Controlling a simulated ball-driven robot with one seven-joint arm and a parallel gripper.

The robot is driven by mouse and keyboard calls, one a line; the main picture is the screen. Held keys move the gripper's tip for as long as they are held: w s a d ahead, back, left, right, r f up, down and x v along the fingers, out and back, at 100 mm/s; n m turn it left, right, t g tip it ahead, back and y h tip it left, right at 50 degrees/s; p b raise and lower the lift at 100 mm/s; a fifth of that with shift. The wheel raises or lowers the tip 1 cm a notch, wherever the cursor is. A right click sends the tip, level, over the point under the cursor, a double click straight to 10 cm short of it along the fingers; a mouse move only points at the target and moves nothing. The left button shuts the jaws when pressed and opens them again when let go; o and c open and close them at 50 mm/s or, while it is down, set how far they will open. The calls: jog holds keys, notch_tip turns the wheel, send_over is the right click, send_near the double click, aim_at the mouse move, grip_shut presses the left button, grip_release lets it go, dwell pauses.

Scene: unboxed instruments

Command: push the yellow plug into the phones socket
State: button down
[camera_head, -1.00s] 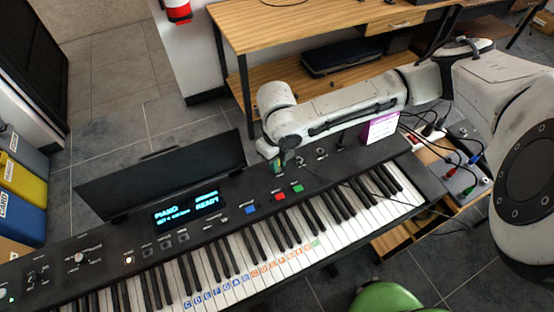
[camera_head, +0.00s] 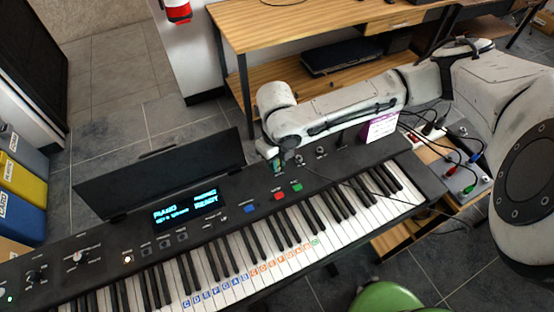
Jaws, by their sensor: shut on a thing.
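The keyboard piano (camera_head: 225,215) runs diagonally across the view, its black panel uppermost. My gripper (camera_head: 278,167) points down at the panel, just right of the lit display. It is shut on the yellow plug, which is too small and too covered by the fingers to make out clearly. A thin dark cable (camera_head: 375,190) runs from near the gripper to the right across the keys. Small round fittings (camera_head: 320,152) sit on the panel right of the gripper. I cannot read which one is the phones socket, or tell whether the plug touches a socket.
A black music stand (camera_head: 160,172) rises behind the panel, left of my gripper. A purple-and-white card (camera_head: 380,126) stands at the panel's right. A grey box (camera_head: 470,178) with coloured plugs is beyond the right end. A wooden desk (camera_head: 300,25) stands behind; a green stool (camera_head: 388,298) is in front.

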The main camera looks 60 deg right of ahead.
jog(key=c, duration=1.3)
grip_release()
jog(key=shift+s+f, duration=0.15)
jog(key=shift+f, duration=0.35)
jog(key=o, duration=0.3)
jog(key=shift+a+r, duration=0.1)
jog(key=shift+r, duration=0.15)
notch_tip(320, 180, up, 11)
jog(key=shift+r+b, duration=0.15)
jog(key=shift+b, duration=0.15)
